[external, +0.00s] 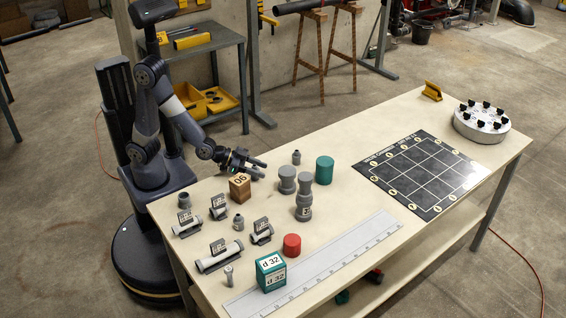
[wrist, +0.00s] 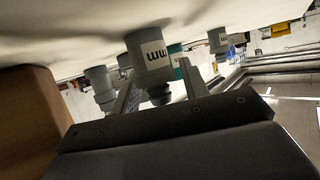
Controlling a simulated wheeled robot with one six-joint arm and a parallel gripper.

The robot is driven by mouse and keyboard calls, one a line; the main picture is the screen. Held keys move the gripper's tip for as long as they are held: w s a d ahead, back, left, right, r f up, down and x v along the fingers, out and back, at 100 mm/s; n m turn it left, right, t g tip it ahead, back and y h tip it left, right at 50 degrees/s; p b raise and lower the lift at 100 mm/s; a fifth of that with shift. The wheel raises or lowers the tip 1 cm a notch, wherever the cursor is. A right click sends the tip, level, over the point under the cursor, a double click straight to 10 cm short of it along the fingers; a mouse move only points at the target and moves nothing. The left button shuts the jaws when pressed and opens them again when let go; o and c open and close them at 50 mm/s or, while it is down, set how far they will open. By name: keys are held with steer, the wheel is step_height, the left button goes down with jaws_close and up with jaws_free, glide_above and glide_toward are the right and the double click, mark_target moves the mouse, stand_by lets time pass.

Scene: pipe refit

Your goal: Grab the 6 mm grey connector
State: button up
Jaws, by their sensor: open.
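My gripper (external: 262,169) is open and low over the table, beside the wooden block, with its fingers pointing right. A small grey connector (external: 296,157) stands on the table just beyond the fingertips. In the wrist view, which is upside down, a grey connector (wrist: 148,48) with a white label shows between and beyond the two fingers. I read "mm" on the label but no number, so its size cannot be told. The fingers are not visibly touching it. Other grey connectors (external: 303,207) stand nearer the camera.
A wooden block (external: 240,188) stands close beside my gripper. A green cylinder (external: 324,170) stands beyond the connectors. Labelled grey pipe pieces (external: 219,257), a red cylinder (external: 292,245) and a ruler (external: 330,262) lie nearer. A black grid board (external: 420,172) is to the right.

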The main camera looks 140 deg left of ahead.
steer(key=shift+c, duration=0.4)
steer(key=c, duration=0.7)
